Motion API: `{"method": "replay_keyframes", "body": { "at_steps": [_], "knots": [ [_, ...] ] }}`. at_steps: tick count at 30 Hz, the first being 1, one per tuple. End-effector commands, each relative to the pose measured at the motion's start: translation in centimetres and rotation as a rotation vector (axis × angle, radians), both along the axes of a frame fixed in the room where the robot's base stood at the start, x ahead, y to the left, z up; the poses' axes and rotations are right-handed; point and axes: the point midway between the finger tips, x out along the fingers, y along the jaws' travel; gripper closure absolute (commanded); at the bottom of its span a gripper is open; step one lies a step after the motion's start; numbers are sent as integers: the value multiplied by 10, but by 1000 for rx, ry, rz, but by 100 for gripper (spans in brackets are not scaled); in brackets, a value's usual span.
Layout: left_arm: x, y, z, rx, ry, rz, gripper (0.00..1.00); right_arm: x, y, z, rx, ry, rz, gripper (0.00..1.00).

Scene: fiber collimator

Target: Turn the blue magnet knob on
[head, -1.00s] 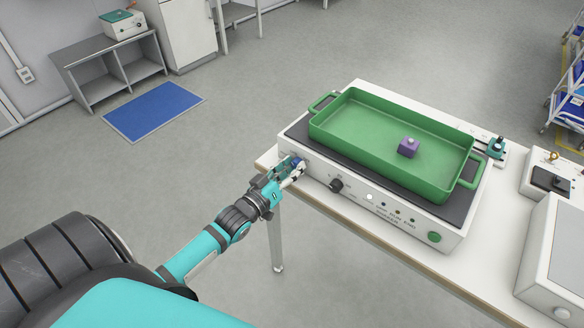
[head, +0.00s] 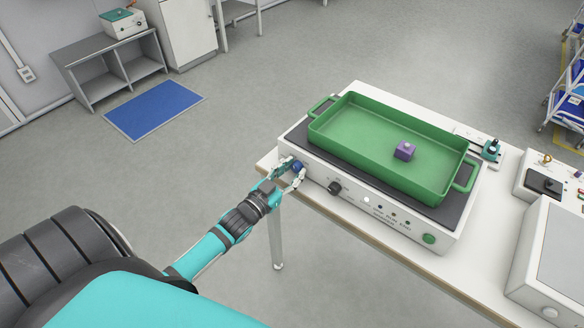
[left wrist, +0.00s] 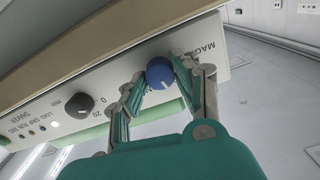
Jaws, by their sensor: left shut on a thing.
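The blue magnet knob (head: 298,166) is on the left end of the white device's front panel (head: 352,193). It also shows in the left wrist view (left wrist: 159,73), with a pale pointer mark on its face and the printed word beginning "MAG" beside it. My left gripper (head: 294,174) is at the knob, its two fingers on opposite sides. In the left wrist view the gripper (left wrist: 161,80) is shut on the knob, with the knob's face visible between the fingertips. My right gripper is not in view.
A black knob (head: 334,188) sits right of the blue knob on the same panel, and a green button (head: 429,239) is at the far right. A green tray (head: 330,146) with a purple block (head: 405,150) rests on top.

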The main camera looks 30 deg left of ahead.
Motion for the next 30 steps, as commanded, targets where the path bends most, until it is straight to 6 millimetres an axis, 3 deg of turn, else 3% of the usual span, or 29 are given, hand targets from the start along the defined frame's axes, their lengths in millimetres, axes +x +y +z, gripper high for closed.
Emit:
{"method": "replay_keyframes", "body": {
  "at_steps": [21,30],
  "knots": [
    [0,-1,0,667,-53,1,100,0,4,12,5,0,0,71],
    [0,-1,-1,869,-69,1,100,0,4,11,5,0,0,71]
  ]
}}
